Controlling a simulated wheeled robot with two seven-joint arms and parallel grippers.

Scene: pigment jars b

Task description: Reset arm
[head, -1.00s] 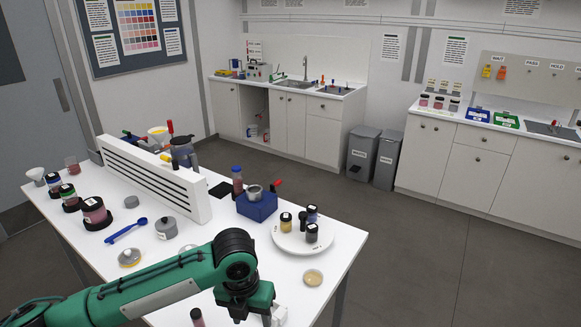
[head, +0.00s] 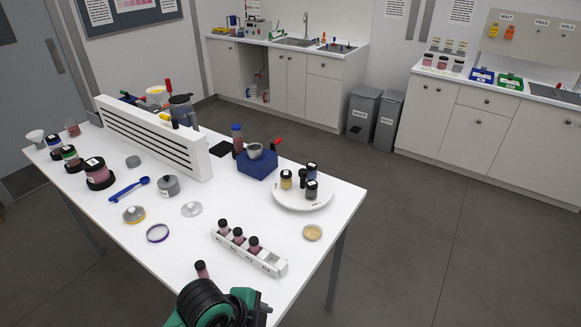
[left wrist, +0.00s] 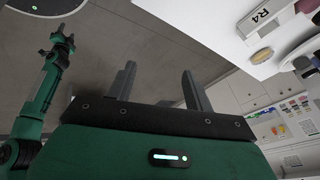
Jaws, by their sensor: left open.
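My left arm (head: 215,305) shows at the bottom edge of the head view, in front of the table's near edge. In the left wrist view, the two fingers of my left gripper (left wrist: 159,88) stand well apart with nothing between them. The gripper is clear of the white table (head: 110,215). A green arm (left wrist: 45,90), which looks like my right one, rises at the left of the wrist view. My right gripper does not show in the head view.
A white rack (head: 272,268) holds three dark-lidded jars near the front edge. A single jar (head: 202,270) stands close to my left arm. A round white plate (head: 290,203) with jars, a blue block (head: 258,166) and a slotted white barrier (head: 150,142) stand farther back.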

